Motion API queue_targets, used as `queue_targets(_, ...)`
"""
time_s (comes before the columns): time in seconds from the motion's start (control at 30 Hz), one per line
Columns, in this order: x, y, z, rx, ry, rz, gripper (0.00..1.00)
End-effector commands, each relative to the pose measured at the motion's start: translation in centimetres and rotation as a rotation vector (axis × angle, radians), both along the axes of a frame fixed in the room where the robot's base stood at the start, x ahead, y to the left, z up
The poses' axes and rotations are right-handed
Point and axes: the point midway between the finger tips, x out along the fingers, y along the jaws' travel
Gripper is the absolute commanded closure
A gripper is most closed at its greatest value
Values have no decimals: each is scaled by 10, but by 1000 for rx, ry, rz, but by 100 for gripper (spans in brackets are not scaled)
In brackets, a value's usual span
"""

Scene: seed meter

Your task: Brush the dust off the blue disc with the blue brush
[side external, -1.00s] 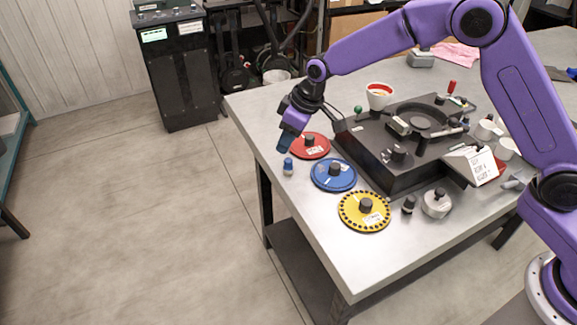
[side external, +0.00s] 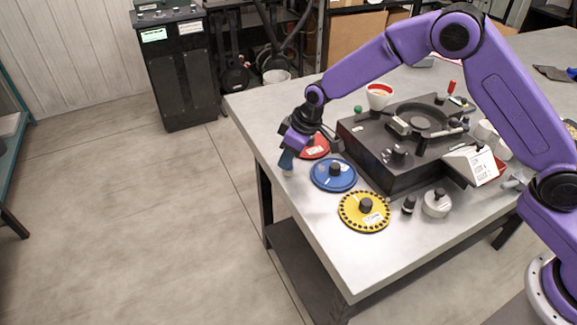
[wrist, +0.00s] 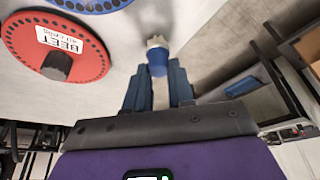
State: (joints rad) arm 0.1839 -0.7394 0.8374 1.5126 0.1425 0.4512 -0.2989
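The blue disc (side external: 322,183) lies flat on the table between the red and yellow discs, a dark knob at its centre. Its edge shows at the top of the wrist view (wrist: 92,5). The small blue brush stands upright on the table left of the blue disc; its pale lower part (side external: 288,173) shows below my gripper (side external: 287,161). In the wrist view, the brush's blue handle (wrist: 158,58) is between my fingertips (wrist: 158,72), pale bristles beyond. My fingers are apart on either side of the handle; I cannot tell whether they touch it. Dust cannot be made out.
The red disc (side external: 314,147), labelled BEET in the wrist view, is beside my gripper. The yellow disc (side external: 352,222) lies nearer the front. The black seed meter (side external: 370,165) stands right of the discs. The table's left edge is close to the brush.

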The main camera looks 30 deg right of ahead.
Motion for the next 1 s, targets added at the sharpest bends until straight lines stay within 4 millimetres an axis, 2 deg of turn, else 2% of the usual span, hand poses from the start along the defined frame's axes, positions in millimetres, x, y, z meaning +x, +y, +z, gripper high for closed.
queue_targets(0.47,0,0,2,1,-1,0,100)
queue_targets(1.0,0,0,20,0,-1,0,100)
